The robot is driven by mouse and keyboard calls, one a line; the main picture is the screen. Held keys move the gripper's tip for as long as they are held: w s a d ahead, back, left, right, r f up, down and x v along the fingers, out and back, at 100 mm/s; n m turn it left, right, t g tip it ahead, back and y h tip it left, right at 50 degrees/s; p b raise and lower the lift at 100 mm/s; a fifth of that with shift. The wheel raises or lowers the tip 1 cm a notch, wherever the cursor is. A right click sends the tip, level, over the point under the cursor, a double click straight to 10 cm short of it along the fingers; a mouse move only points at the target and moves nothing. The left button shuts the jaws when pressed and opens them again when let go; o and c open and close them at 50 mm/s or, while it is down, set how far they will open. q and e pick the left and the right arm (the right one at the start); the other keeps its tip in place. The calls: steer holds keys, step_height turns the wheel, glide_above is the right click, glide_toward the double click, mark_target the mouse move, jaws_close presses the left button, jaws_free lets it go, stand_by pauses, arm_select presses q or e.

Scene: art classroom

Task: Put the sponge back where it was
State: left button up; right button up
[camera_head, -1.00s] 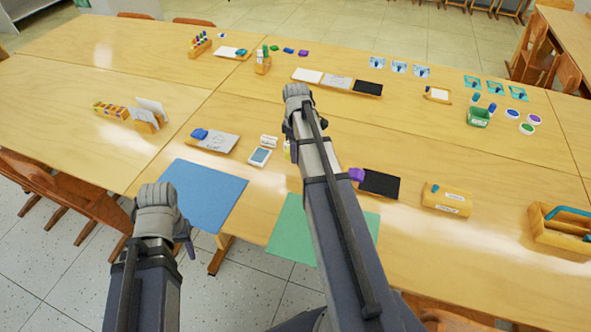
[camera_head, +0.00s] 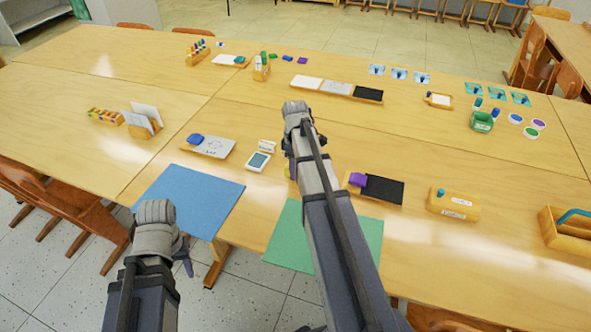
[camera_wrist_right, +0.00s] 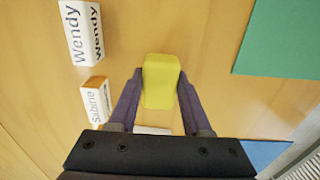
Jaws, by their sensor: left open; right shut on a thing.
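My right gripper (camera_wrist_right: 159,76) is shut on a yellow block-shaped sponge (camera_wrist_right: 160,88), one finger on each side of it, above the wooden tabletop. In the head view my right arm hides almost all of the sponge; only a sliver of yellow (camera_head: 291,170) shows. My left gripper (camera_head: 185,258) is open and empty beside the blue mat, low at the left.
A green mat (camera_head: 282,240) and a blue mat (camera_head: 192,197) lie at the near edge. Name blocks reading Wendy (camera_wrist_right: 83,34) and Sabine (camera_wrist_right: 95,98) stand near the sponge in the wrist view. A yellow box (camera_head: 452,205) and a tool caddy (camera_head: 565,232) stand at the right.

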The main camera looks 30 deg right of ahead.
steer(key=shift+f, duration=0.2)
steer(key=o, duration=1.2)
steer(key=shift+r, duration=0.1)
step_height(320, 180, up, 12)
steer(key=p, duration=1.2)
steer(key=shift+r, duration=0.15)
steer(key=shift+a, duration=0.1)
steer(key=s+a+m, duration=0.1)
steer(key=s+a, duration=0.4)
steer(key=a, duration=0.5)
steer(key=s+a+m, duration=0.2)
steer(key=s+a, duration=0.3)
steer(key=a, duration=0.5)
steer(key=s+a+m+h, duration=0.1)
steer(key=s+a, duration=0.5)
steer(key=a, duration=0.4)
steer(key=shift+a, duration=0.3)
